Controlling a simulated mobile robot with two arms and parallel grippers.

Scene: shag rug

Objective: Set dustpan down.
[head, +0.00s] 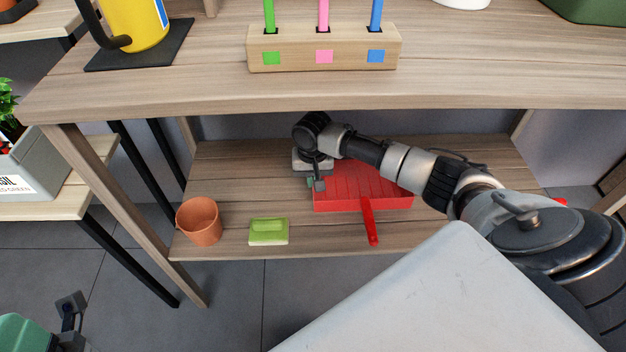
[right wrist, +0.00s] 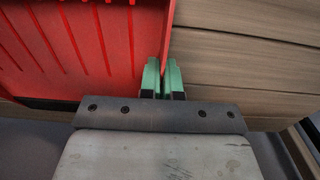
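The red dustpan (head: 345,195) lies flat at the lower shelf, its handle pointing toward the shelf's front edge. It looks to be on the boards, but I cannot tell if its whole underside touches. My right gripper (head: 316,184) reaches in from the right and is at the dustpan's left side wall. In the right wrist view, the green fingertips (right wrist: 163,78) are close together on the thin edge of the dustpan (right wrist: 90,45), with wood boards beside it. My left gripper does not show.
On the lower shelf (head: 215,165), a green and pale sponge (head: 268,232) and a terracotta pot (head: 198,220) stand left of the dustpan. The tabletop (head: 200,85) above holds a wooden block (head: 325,58) with coloured sticks. A table leg (head: 130,215) bounds the left side.

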